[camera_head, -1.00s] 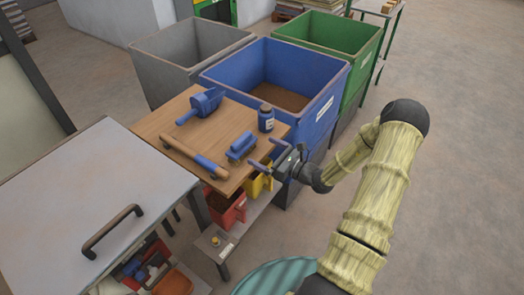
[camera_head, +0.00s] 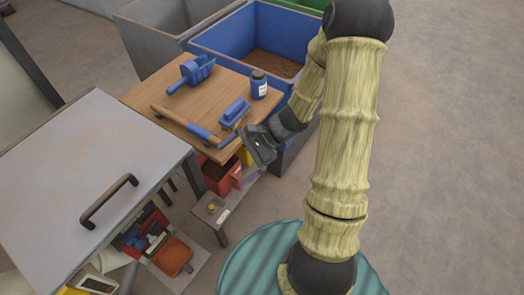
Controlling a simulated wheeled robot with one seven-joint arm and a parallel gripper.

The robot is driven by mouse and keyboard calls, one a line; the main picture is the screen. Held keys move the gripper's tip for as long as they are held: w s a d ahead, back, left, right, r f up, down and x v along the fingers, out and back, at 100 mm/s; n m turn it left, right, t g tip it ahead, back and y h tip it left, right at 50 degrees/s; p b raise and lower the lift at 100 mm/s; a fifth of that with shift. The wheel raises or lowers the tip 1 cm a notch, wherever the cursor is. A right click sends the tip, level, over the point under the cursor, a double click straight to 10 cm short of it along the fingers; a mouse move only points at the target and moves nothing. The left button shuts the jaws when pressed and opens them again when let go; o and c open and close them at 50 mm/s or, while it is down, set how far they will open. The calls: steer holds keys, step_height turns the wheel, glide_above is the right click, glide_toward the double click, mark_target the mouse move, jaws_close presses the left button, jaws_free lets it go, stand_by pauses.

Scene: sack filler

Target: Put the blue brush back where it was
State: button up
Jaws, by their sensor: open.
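The blue brush (camera_head: 235,110) lies on the wooden tabletop near its right front edge, with a yellowish part showing below its blue body. My gripper (camera_head: 235,133) is open and empty. It is at the table's right front edge, just in front of the brush, its fingers pointing toward it. I cannot tell whether a finger touches the brush. The finger tips are small and partly hidden by the gripper body.
Behind stands a blue bin (camera_head: 225,42). A red container (camera_head: 219,177) sits below. A handled grey lid (camera_head: 75,165) is at left.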

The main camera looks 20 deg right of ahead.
steer(key=s+d+r+n+t+h, duration=0.2)
steer(key=s+d+r+n+h, duration=0.3)
steer(key=n, duration=0.8)
step_height(320, 180, up, 4)
steer(key=s+h, duration=0.1)
steer(key=h, duration=0.4)
steer(key=shift+d+n+h, duration=0.15)
steer(key=shift+n+h, duration=0.15)
steer(key=shift+n, duration=0.1)
steer(key=shift+s+f, duration=0.1)
